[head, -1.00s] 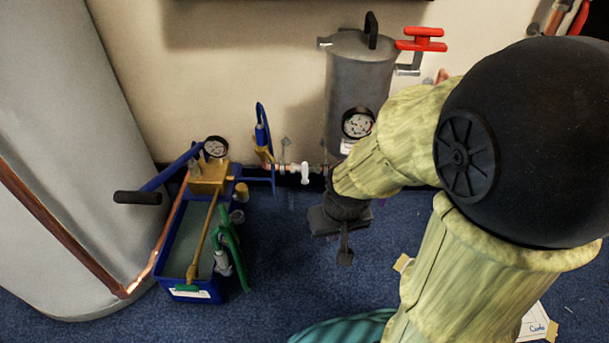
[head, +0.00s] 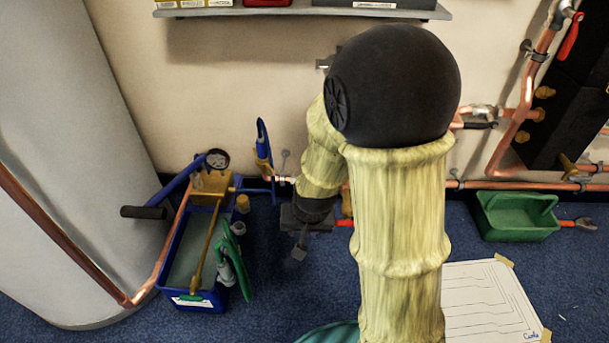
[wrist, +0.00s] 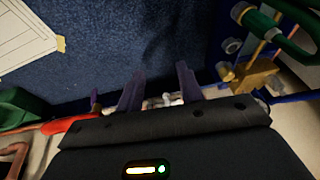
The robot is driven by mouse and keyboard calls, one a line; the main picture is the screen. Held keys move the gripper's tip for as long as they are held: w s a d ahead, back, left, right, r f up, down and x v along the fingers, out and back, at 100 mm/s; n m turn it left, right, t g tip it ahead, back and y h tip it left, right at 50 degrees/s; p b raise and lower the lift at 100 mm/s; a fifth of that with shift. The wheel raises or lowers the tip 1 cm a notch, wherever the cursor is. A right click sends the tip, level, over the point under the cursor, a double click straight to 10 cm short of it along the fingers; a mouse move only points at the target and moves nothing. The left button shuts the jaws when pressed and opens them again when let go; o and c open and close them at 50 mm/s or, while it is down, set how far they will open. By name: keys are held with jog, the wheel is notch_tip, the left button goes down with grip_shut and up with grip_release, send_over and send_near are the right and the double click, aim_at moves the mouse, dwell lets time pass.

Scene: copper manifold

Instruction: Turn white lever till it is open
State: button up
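The white lever (wrist: 170,99) shows in the wrist view as a small white piece on the pipe low along the wall, between and beyond my two fingers. My gripper (wrist: 159,88) is open, with a wide gap between its purple-grey fingers; contact with the lever cannot be told. In the head view my gripper (head: 299,252) points down over the blue floor in front of the wall pipe. My arm hides the lever there; only a short stretch of the pipe (head: 283,180) shows left of it.
A blue crate (head: 215,299) with a brass pump and gauge stands left of my gripper. A blue-handled valve (head: 262,145) rises from the pipe. A green tray (head: 515,218) and a paper sheet (head: 485,300) lie to the right. The floor between is clear.

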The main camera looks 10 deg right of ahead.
jog(key=w+a+f+m+t+h+p, duration=0.45)
jog(key=w+f+h+p, duration=0.2)
jog(key=f+p, duration=0.35)
jog(key=r+t+p, duration=0.1)
jog(key=t+p, duration=0.1)
jog(key=s+d+r+n+t+h+p, duration=0.1)
jog(key=r+t+p, duration=0.1)
jog(key=t, duration=0.1)
jog(key=r+t+p, duration=0.1)
jog(key=t+p, duration=0.1)
jog(key=t, duration=0.1)
jog(key=shift+s+d+r+n+h, duration=0.2)
jog(key=shift+d+n+h, duration=0.05)
jog(key=shift+d+h, duration=0.1)
